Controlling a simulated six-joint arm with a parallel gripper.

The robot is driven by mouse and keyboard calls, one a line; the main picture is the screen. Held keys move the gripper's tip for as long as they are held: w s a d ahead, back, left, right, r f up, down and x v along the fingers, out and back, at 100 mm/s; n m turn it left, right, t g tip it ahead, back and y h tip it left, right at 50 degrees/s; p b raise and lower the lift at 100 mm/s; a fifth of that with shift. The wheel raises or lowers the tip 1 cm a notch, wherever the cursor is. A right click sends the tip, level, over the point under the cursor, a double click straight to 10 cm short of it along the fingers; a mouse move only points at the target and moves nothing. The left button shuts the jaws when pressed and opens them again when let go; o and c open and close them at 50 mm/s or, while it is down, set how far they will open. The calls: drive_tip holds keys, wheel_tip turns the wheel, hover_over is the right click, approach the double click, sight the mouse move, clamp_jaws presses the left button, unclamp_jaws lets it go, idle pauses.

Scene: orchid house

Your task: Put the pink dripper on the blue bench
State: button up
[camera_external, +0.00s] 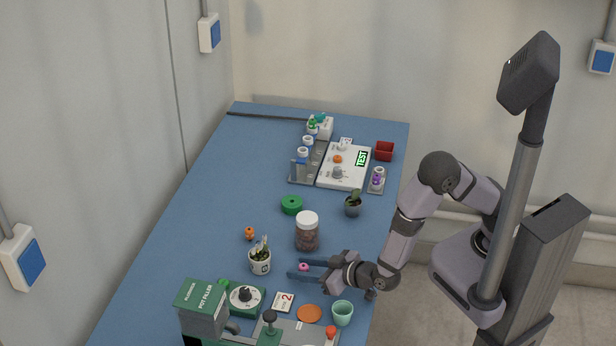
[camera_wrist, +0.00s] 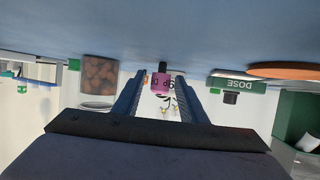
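The small pink dripper (camera_external: 303,267) is at the front part of the blue bench (camera_external: 190,215), left of my arm. My gripper (camera_external: 294,269) is low over the bench with its two blue fingers apart, one on each side of the dripper. The wrist view is upside down. There the dripper (camera_wrist: 161,82) shows between the fingertips of my gripper (camera_wrist: 161,76), with a narrow gap on each side. A dark piece shows on its bench side. Whether it touches the bench is hard to tell.
A brown-filled jar (camera_external: 307,234) and a white cactus pot (camera_external: 260,259) stand close to my gripper. A mint cup (camera_external: 343,313), orange disc (camera_external: 309,313) and green pot filler (camera_external: 204,308) are in front. Clear bench lies at left.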

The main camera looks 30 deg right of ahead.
drive_tip(key=shift+r, duration=0.2)
drive_tip(key=v, duration=1.2)
drive_tip(key=shift+d+f, duration=0.1)
